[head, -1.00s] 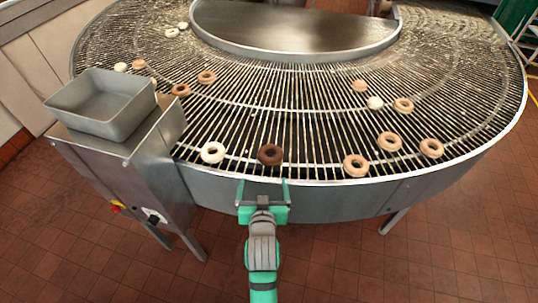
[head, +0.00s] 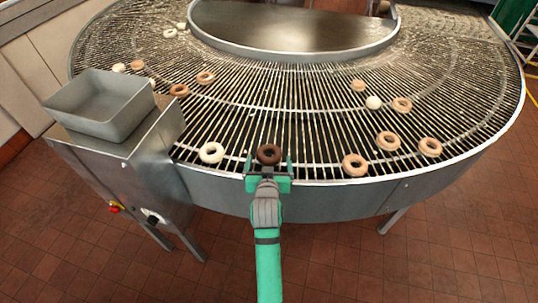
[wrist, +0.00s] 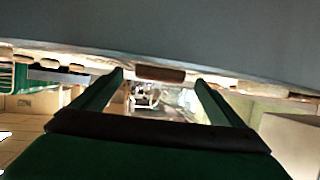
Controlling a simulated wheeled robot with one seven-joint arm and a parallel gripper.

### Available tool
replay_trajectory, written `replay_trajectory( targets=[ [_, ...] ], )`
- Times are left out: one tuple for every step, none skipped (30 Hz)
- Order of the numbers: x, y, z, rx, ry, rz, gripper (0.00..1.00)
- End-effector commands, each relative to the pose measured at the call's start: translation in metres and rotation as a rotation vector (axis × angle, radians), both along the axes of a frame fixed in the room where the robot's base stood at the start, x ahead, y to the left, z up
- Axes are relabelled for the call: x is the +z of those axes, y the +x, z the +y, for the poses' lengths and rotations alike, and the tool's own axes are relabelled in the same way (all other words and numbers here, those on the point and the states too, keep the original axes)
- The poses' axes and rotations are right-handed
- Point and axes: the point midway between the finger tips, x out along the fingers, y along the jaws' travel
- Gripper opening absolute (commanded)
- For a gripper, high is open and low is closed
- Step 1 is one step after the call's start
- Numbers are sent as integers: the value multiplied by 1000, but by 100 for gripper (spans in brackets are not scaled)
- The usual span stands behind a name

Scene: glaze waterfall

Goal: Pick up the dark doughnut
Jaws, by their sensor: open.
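The dark doughnut (head: 268,160) lies flat on the wire conveyor near its front rim. My gripper (head: 269,164) is at the front rim, with its two fingers pointing inward over the belt, one on each side of the dark doughnut. The jaws are open and nothing is held. In the wrist view the dark doughnut (wrist: 160,74) shows edge-on between the two fingertips of my gripper (wrist: 160,80). I cannot tell whether a finger touches it.
A white doughnut (head: 211,147) lies to the left on the curved conveyor (head: 310,140). A tan doughnut (head: 354,171) lies to the right, with several others around. A grey metal bin (head: 100,128) stands at the left.

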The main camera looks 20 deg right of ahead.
Motion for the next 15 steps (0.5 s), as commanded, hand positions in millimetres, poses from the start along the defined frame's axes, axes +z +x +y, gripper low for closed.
replay_trajectory(
  targets=[
    [-3,7,-3,-1,-1,2,92],
    [-4,11,-5,-2,-1,0,92],
    [-6,16,-6,-2,-1,0,92],
    [-7,19,-7,-2,0,0,92],
    [-9,21,-8,-2,0,1,92],
    [-10,24,-9,-2,0,1,92],
    [-11,26,-10,-2,0,0,92],
    [-11,27,-11,-2,0,0,92],
    [-12,29,-11,-2,0,0,92],
    [-12,29,-11,-2,0,0,92],
    [-12,29,-11,-2,0,0,92],
    [-12,29,-11,-2,0,0,92],
    [-12,29,-11,-2,0,0,92],
    [-12,29,-11,-2,0,0,92],
    [-12,29,-12,-4,1,0,92]
  ],
)
